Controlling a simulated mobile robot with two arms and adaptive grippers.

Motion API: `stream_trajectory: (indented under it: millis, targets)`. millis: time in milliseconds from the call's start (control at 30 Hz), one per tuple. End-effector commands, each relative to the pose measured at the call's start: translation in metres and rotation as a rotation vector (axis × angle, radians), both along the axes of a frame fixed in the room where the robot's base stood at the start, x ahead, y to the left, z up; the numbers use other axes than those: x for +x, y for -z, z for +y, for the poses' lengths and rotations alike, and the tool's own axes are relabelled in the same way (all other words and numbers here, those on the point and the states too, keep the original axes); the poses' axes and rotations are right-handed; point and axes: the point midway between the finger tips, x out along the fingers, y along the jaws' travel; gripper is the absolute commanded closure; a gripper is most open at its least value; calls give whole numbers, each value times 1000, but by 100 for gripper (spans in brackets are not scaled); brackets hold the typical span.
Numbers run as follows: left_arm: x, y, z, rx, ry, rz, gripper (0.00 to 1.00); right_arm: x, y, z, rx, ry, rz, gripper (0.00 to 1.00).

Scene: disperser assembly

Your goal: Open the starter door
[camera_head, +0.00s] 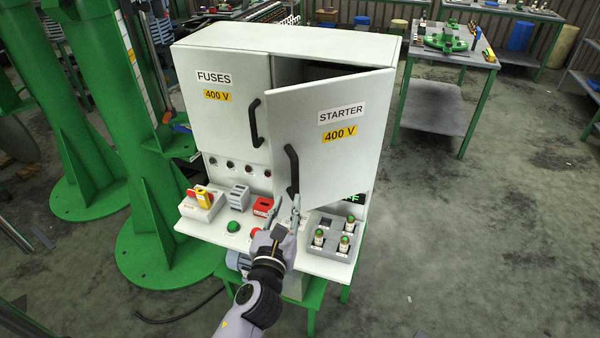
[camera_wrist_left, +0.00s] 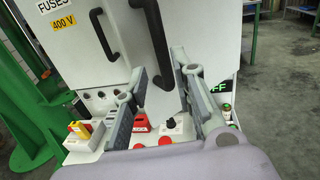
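The starter door (camera_head: 345,135), white with a "STARTER 400 V" label, stands partly open, hinged on its right side. A dark gap shows above it. Its black handle (camera_head: 292,168) is on its left part. In the left wrist view the handle (camera_wrist_left: 158,45) hangs between the fingertips' directions. My left gripper (camera_head: 286,201) is open, just below the handle's lower end in the head view. In the left wrist view its two fingers (camera_wrist_left: 160,72) are spread apart on either side of the handle's lower end. Whether a finger touches the handle or door I cannot tell. My right gripper is not in view.
The shut fuses door (camera_head: 225,115) with its own black handle (camera_head: 255,122) is at the left. Below are a red-yellow switch (camera_head: 205,198), buttons and a grey block with several lamps (camera_head: 332,237). Open floor lies right of the cabinet.

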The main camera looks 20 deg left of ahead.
Motion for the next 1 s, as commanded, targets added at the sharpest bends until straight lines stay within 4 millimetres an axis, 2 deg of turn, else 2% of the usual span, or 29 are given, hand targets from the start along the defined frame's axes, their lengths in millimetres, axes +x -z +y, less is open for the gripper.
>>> stream_trajectory:
  millis: [33,200,467,600,900,1000]
  targets:
    - [12,-3,1,-2,-1,-1,75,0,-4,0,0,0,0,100]
    - [49,-1,5,-5,0,-1,75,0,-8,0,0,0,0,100]
    - [90,8,8,-4,3,13,75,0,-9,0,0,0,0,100]
    - [99,12,8,-4,5,19,75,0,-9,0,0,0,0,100]
    - [101,13,8,-4,6,21,75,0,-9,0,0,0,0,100]
    - [101,13,8,-4,6,21,81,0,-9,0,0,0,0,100]
